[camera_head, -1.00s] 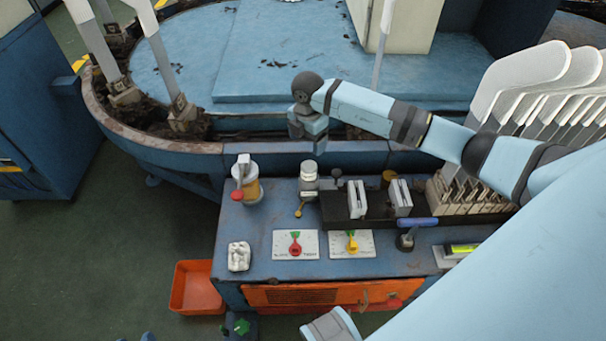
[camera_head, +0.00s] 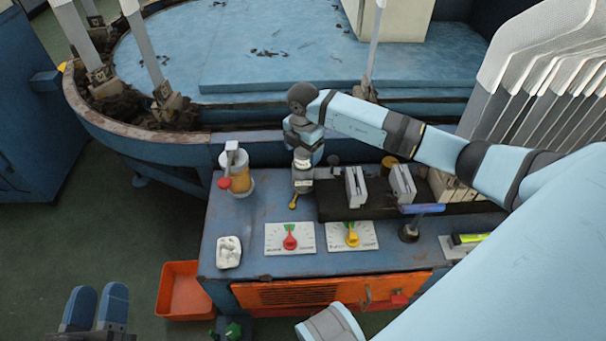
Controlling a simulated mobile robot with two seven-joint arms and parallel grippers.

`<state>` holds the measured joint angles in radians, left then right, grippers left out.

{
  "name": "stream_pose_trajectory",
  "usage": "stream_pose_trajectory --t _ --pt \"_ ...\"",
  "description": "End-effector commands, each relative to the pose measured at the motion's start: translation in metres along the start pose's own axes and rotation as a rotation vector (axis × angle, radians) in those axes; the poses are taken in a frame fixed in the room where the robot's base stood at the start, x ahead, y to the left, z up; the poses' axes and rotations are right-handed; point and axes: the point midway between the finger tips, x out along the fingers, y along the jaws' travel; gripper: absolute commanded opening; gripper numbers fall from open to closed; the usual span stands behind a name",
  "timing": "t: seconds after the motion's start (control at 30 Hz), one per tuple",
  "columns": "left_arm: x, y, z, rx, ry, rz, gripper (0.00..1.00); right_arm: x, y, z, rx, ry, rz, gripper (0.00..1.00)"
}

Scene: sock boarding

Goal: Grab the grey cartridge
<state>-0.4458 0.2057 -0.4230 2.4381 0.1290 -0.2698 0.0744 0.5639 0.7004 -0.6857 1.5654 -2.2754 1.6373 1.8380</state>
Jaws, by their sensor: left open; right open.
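Two grey upright blocks, a left one (camera_head: 356,187) and a right one (camera_head: 403,184), stand in a black holder (camera_head: 345,212) on the blue bench. I cannot tell which thing is the grey cartridge; a grey-white cylinder (camera_head: 302,181) with a brass valve stands just left of the holder. My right gripper (camera_head: 303,148) is open, pointing down at the top of this cylinder and overlapping it in the view; contact cannot be told. My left gripper (camera_head: 98,297) is open and empty at the lower left, over the floor, away from the bench.
An amber jar with a red knob (camera_head: 240,182) stands left of the cylinder. Two dial plates, red (camera_head: 290,238) and yellow (camera_head: 351,235), and a white lump (camera_head: 229,252) lie in front. A blue-handled lever (camera_head: 421,208) stands at right. An orange bin (camera_head: 183,291) is on the floor.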

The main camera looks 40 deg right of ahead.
Motion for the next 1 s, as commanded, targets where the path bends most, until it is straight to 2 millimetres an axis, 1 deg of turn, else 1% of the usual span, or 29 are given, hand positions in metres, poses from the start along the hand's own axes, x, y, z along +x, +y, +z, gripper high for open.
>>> stream_pose_trajectory --t 0.03,0.1,0.2,0.4,0.43,0.47,0.5,0.57,0.6,0.67,0.7,0.73,1.0 --pt "-0.0006 -0.0022 0.0111 0.000 -0.021 0.002 0.43 0.0096 0.0003 -0.0002 0.000 0.000 0.001 0.80" --pt "-0.0006 -0.0030 0.0166 -0.002 -0.046 0.003 0.43 0.0128 0.0003 -0.0001 0.000 0.000 0.001 0.80" --pt "-0.0005 -0.0033 0.0194 -0.003 -0.064 0.004 0.43 0.0137 0.0003 0.0000 0.000 0.000 0.001 0.80" --pt "-0.0004 -0.0031 0.0188 -0.003 -0.067 0.004 0.43 0.0126 0.0003 -0.0001 0.000 0.000 0.001 0.80" --pt "-0.0004 -0.0031 0.0188 -0.003 -0.067 0.004 0.43 0.0126 0.0003 -0.0001 0.000 0.000 0.001 0.78" --pt "-0.0004 -0.0032 0.0188 -0.003 -0.067 0.004 0.43 0.0126 0.0003 -0.0001 0.000 0.000 0.001 0.71" --pt "-0.0004 -0.0032 0.0188 -0.003 -0.067 0.004 0.43 0.0126 0.0003 -0.0001 0.000 0.000 0.001 0.62" --pt "-0.0004 -0.0032 0.0188 -0.003 -0.067 0.004 0.43 0.0126 0.0004 -0.0001 0.000 0.000 0.001 0.48" --pt "-0.0004 -0.0032 0.0187 -0.003 -0.067 0.004 0.43 0.0126 0.0004 -0.0001 0.000 0.000 0.001 0.39" --pt "-0.0003 -0.0031 0.0187 -0.003 -0.067 0.004 0.43 0.0126 0.0004 -0.0001 0.000 0.000 0.001 0.25" --pt "-0.0003 -0.0031 0.0187 -0.003 -0.067 0.004 0.43 0.0126 0.0004 -0.0001 0.000 0.000 0.001 0.16" --pt "-0.0003 -0.0031 0.0187 -0.003 -0.067 0.004 0.43 0.0125 0.0004 -0.0001 0.000 0.000 0.001 0.14" --pt "-0.0001 -0.0028 0.0175 -0.004 -0.065 0.004 0.43 0.0114 0.0005 0.0006 0.000 0.000 0.001 0.14"
